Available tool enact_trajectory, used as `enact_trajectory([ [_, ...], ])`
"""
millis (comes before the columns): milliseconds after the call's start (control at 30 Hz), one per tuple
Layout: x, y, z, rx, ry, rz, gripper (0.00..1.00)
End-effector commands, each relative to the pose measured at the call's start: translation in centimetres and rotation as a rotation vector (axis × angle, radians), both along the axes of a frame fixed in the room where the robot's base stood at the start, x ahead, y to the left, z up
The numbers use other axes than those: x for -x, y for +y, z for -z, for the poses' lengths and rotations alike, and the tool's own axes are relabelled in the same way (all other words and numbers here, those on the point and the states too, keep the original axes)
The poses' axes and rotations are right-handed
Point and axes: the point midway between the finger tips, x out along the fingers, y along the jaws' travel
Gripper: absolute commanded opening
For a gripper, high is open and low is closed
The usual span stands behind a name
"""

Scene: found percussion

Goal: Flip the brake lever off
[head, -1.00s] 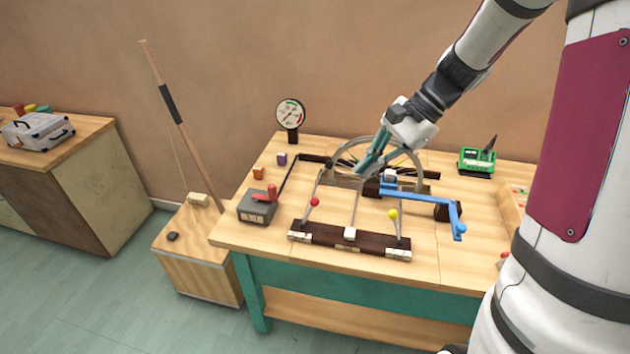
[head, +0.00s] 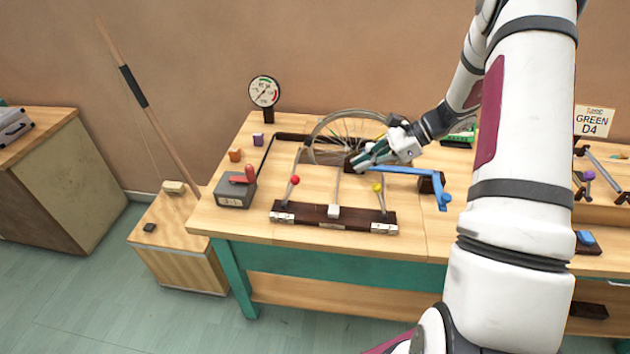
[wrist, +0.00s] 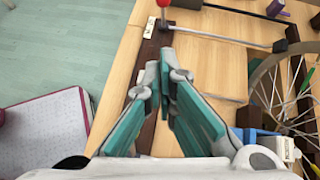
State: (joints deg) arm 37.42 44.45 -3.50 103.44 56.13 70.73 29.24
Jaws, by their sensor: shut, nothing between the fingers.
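A grey box (head: 236,190) with a red lever (head: 243,175) on top, which looks like the brake lever, sits at the table's left front. The lever lies tilted over the box's top. My gripper (head: 358,163) is to the right of the box, in front of the spoked wheel (head: 316,126) and by the blue crank (head: 412,171). It also shows in the wrist view (wrist: 166,58), its green fingers converging at the tips, shut and empty. The box and its lever are not clearly visible in the wrist view.
A dark board (head: 315,215) with rods tipped by a red ball (head: 295,180) and a yellow ball (head: 377,188) lies along the front of the table. A round gauge (head: 264,91) stands at the back left.

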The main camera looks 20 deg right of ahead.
Motion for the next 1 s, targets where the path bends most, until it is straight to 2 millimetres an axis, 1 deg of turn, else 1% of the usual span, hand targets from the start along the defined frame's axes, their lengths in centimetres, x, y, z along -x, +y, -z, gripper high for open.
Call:
enact_trajectory([
  [167, -0.1, 0.2, 0.1, 0.000, 0.000, -0.001, 0.00],
  [267, -0.3, 0.9, 0.6, 0.000, 0.000, -0.002, 0.00],
  [367, -0.6, 2.0, 1.5, 0.000, 0.001, -0.004, 0.00],
  [700, -2.4, 7.1, 5.4, -0.002, 0.002, -0.005, 0.00],
  [767, -2.7, 7.9, 6.0, 0.000, 0.002, -0.005, 0.00],
  [900, -3.4, 9.7, 5.5, 0.002, -0.001, -0.005, 0.00],
  [1000, -3.7, 10.6, 5.4, 0.002, 0.000, -0.003, 0.00],
])
